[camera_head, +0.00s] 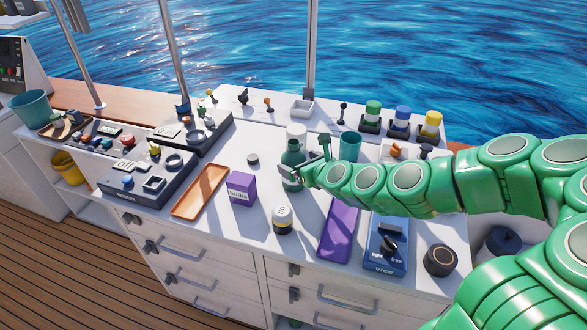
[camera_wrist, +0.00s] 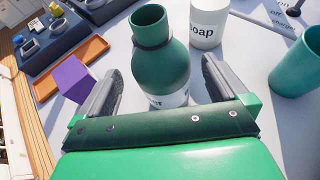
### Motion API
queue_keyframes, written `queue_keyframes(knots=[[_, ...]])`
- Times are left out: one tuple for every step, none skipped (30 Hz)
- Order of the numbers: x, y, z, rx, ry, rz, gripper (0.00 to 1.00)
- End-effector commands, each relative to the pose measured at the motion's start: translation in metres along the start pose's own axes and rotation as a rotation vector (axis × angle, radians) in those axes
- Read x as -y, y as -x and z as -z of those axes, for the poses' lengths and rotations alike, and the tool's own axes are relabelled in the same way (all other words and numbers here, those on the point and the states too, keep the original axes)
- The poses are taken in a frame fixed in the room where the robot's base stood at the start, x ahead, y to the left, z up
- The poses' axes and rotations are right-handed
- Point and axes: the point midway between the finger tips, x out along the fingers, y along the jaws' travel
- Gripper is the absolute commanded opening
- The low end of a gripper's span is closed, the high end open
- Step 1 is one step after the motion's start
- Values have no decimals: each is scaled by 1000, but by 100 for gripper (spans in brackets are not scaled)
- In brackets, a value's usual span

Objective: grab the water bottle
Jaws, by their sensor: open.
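The water bottle (camera_head: 292,163) is dark green with a white label and stands upright on the white counter. In the wrist view the bottle (camera_wrist: 163,65) stands between the two fingers of my gripper (camera_wrist: 160,88). The fingers are spread, with a gap visible on both sides of the bottle. Its lower part is hidden behind the gripper's palm edge. In the head view my gripper (camera_head: 307,170) is at the bottle's right side, and part of it is hard to make out.
A white soap container (camera_wrist: 208,22) stands just behind the bottle, and a teal cup (camera_head: 350,146) is to the right. A purple box (camera_head: 242,189), an orange tray (camera_head: 200,191) and a white jar with a dark base (camera_head: 283,219) are nearby. Some counter left of the bottle is clear.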

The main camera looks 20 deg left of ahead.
Motion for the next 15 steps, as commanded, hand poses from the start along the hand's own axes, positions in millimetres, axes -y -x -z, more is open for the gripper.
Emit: queue_keyframes(knots=[[-1, -3, 0, -1, 0, -1, 100], [0, -4, 1, -1, 0, -1, 100], [0, -5, 1, -1, 1, 0, 100], [0, -6, 1, -2, 1, 0, 100], [0, -7, 1, -2, 1, 0, 100], [0, -9, 1, -2, 1, -1, 100], [0, -10, 1, -2, 2, -1, 100], [0, -13, 1, -3, 2, -1, 100], [0, -16, 2, -3, 2, 0, 100], [0, -19, 2, -3, 2, 1, 100], [1, -22, 2, -3, 2, 1, 100], [1, -25, 2, -3, 3, 1, 100], [1, -28, 2, -3, 3, 1, 100], [0, -31, 2, -3, 3, 0, 100], [0, -35, 2, -3, 3, -1, 100]])
